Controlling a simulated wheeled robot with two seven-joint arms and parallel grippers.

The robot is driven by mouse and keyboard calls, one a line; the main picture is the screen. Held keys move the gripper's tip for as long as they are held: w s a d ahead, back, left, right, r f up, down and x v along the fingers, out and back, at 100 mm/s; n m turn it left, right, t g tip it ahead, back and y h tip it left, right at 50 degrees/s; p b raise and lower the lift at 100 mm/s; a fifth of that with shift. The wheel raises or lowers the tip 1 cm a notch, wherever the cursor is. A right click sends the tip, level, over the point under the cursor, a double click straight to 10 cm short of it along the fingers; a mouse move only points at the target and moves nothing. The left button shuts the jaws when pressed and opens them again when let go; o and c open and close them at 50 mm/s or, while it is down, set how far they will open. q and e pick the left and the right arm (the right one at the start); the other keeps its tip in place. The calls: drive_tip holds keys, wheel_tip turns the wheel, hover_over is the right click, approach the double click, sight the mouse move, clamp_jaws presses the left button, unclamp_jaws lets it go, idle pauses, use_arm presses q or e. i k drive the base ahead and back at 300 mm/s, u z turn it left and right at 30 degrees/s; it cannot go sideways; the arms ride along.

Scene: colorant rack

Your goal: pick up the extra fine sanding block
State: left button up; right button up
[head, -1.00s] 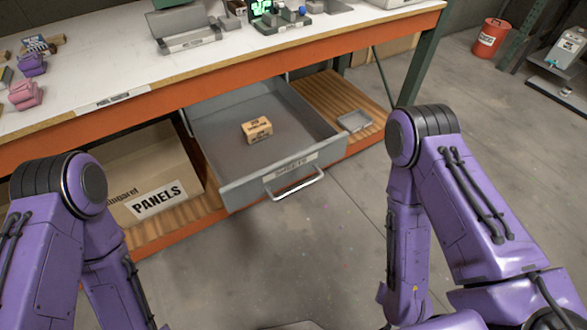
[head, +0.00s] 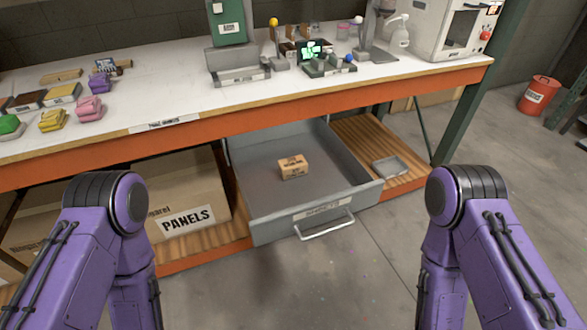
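A small tan block with dark print (head: 293,167) lies in the open grey drawer (head: 262,222) under the workbench. Its print is too small to read, so I cannot tell whether it is the extra fine sanding block. Both of my purple arms show at the lower left and lower right, with their elbows raised in front of the bench. My left and right grippers are below the picture's edge and out of view.
A cardboard box marked PANELS (head: 190,190) sits on the lower shelf left of the drawer. A small grey tray (head: 391,167) lies to its right. Coloured objects, a green machine (head: 228,24) and a white machine (head: 448,28) stand on the bench top (head: 165,80). A red bin (head: 539,94) stands at right.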

sight(289, 168)
drive_tip(key=u, duration=0.2)
drive_tip(key=k, duration=0.45)
drive_tip(key=u, duration=1.45)
drive_tip(key=i, duration=0.95)
drive_tip(key=z, duration=0.9)
drive_tip(key=i, duration=0.55)
drive_tip(key=z, duration=0.6)
